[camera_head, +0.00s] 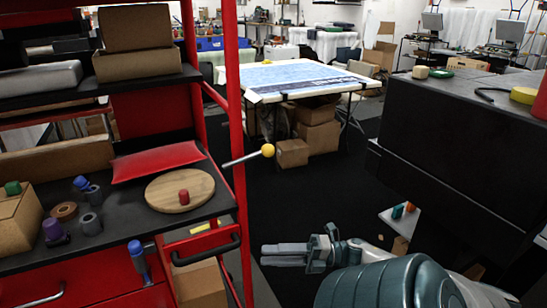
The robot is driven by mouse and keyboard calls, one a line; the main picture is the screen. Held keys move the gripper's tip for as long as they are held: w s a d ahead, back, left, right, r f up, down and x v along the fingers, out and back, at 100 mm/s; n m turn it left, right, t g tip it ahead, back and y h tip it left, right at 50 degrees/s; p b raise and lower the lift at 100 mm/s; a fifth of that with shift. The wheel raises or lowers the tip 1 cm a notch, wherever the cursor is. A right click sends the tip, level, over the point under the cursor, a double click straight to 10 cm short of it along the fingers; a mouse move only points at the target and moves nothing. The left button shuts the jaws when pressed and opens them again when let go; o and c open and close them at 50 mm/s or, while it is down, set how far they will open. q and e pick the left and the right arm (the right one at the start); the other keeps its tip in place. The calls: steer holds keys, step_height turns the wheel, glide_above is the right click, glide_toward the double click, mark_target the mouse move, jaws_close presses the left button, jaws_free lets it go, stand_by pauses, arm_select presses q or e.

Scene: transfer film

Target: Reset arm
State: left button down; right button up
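My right gripper (284,255) is in the lower middle of the head view, with its arm coming in from the bottom right. Its two grey fingers point left and lie close together, with nothing seen between them. It hangs over the dark floor, to the right of the red cart (236,150) and apart from it. My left gripper is not in view. No film roll can be made out for certain.
The cart's shelf holds a round wooden board (165,194) with a red piece (184,197). A yellow-knobbed rod (267,150) sticks out to the right. A black cabinet (460,125) stands right. Dark floor lies between. A table (300,76) stands behind, with cardboard boxes (315,135) below.

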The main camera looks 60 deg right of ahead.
stand_by(0.7)
steer(key=a+f+m+g+h+p, duration=0.15)
steer(key=f+m+h, duration=0.35)
steer(key=f, duration=0.5)
steer(key=a+f+m+h, duration=0.3)
steer(key=f+m, duration=0.4)
steer(key=f, duration=0.2)
steer(key=a+f+m+g+h+p, duration=0.1)
steer(key=a+f+m+h, duration=0.15)
steer(key=f+m, duration=0.55)
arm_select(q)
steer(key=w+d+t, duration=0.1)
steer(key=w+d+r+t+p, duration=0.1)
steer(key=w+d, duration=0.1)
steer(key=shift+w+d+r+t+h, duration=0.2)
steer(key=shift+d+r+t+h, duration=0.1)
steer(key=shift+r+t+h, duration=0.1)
arm_select(e)
steer(key=s+a+f+m+g, duration=0.2)
steer(key=s+a+f+g, duration=0.1)
steer(key=a+f, duration=0.7)
steer(key=s+a+f+m+g+y, duration=0.1)
steer(key=s+a+f+g, duration=0.3)
steer(key=a+f, duration=0.5)
steer(key=a+m, duration=0.1)
steer(key=a, duration=0.7)
steer(key=shift+s+f+m+g, duration=0.3)
steer(key=shift+f+g, duration=0.05)
steer(key=shift+c, duration=0.6)
